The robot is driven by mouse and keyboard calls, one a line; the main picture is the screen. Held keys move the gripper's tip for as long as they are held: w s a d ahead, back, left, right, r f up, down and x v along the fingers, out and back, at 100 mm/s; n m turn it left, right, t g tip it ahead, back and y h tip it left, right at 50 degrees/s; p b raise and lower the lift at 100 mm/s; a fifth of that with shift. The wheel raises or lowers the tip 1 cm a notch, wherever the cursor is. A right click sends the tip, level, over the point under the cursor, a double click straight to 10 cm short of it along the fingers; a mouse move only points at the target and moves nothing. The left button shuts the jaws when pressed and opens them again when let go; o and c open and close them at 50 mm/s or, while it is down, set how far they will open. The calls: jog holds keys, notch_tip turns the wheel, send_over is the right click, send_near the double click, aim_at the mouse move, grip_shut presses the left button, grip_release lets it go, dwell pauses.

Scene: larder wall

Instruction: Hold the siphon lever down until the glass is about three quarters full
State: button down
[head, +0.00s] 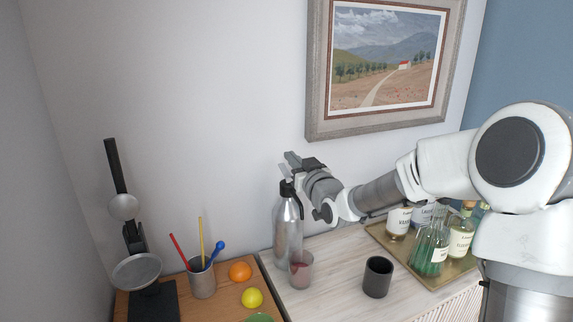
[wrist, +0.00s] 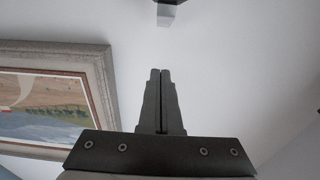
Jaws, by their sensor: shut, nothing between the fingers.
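The silver siphon (head: 288,232) with a black head stands upright on the pale wooden top, close to the wall. The glass (head: 301,272) stands just in front of its lower body; something reddish shows inside, but its level is hard to read. My gripper (head: 292,157) is just above the siphon's head, and it hides the lever there; I cannot tell whether they touch. In the wrist view the two fingers of my gripper (wrist: 160,72) are together with nothing between them. A small pale block with a dark end shows beyond them at the top edge; I cannot tell what it is.
A dark cup (head: 377,277) stands right of the glass. A tray (head: 440,280) with several bottles is farther right, under my arm. At left are a cup of stirrers (head: 202,280), an orange (head: 240,271), a lemon (head: 252,298) and a black stand (head: 153,300). A framed painting (head: 385,60) hangs above.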

aim_at(286, 173)
jog(key=x, duration=0.3)
jog(key=shift+f, duration=0.1)
jog(key=shift+w+a+f+p, duration=0.1)
jog(key=shift+w+f+p, duration=0.05)
jog(key=shift+f, duration=0.4)
jog(key=shift+w+f+p, duration=0.1)
jog(key=shift+f+p, duration=0.05)
jog(key=shift+f, duration=0.45)
jog(key=shift+w+f, duration=0.15)
jog(key=shift+f, duration=0.55)
jog(key=shift+w+a, duration=0.1)
